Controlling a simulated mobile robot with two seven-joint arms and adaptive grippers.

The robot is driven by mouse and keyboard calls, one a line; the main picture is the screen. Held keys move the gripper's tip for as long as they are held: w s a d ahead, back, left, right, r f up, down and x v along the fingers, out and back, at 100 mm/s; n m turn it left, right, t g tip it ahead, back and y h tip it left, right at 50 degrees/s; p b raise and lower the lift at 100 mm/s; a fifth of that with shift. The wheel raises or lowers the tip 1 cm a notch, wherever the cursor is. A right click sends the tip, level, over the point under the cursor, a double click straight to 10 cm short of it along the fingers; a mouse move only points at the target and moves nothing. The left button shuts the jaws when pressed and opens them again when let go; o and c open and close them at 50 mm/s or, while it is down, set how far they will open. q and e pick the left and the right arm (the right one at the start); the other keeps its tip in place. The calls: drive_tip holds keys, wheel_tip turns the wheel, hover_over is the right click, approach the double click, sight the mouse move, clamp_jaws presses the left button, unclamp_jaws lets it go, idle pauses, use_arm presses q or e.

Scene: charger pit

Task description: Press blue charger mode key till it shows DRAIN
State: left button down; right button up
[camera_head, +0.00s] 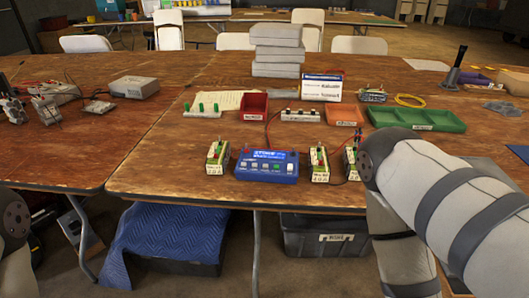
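The blue charger (258,177) sits near the front edge of the wooden table, in the middle of the head view. White lettering on its top looks like STORE, but it is small and hard to read. A row of small keys lies below the lettering; I cannot read the key labels. Battery packs stand beside it: one to the left (214,166) and one to the right (319,171). Another pack (351,165) is partly hidden by my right arm. Neither of my grippers is in view; only arm links show at the left edge and front right.
Behind the charger are a red bin (255,112), a white power strip (299,116), an orange tray (344,117) and a green tray (430,119). A white sign (322,90) stands further back. Red and black wires run near the right packs.

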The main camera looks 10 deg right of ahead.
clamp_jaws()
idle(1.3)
